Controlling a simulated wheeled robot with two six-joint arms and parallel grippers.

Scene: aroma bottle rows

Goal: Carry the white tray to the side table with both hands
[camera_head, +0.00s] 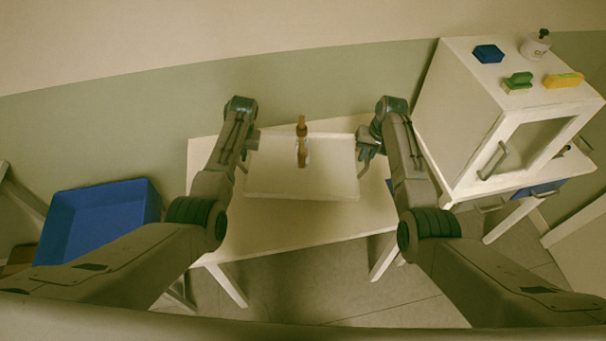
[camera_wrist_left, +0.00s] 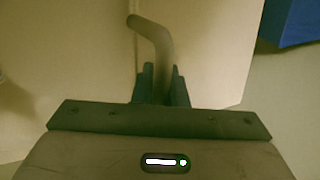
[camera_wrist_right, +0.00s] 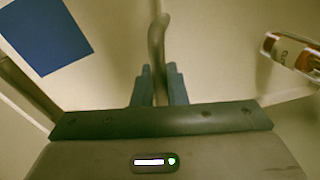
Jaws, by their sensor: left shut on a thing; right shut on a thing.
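The white tray (camera_head: 275,185) is over the white table, between my two hands. Two small amber-topped bottles (camera_head: 303,155) stand on it, one behind the other. One bottle (camera_wrist_right: 292,50) also shows at the right of the right wrist view, looking tilted by the camera angle. My left gripper (camera_head: 246,150) is shut on the tray's left handle, a curved bar (camera_wrist_left: 155,40) between the fingers. My right gripper (camera_head: 364,156) is shut on the right handle (camera_wrist_right: 157,40). I cannot tell whether the tray touches the table.
The white table (camera_head: 260,240) has bare room in front of the tray. A blue bin (camera_head: 100,215) is at the left. A white cabinet (camera_head: 460,110) at the right bears a blue block (camera_head: 488,54), a green brush (camera_head: 518,82), a yellow thing (camera_head: 564,80) and a white jar (camera_head: 535,47).

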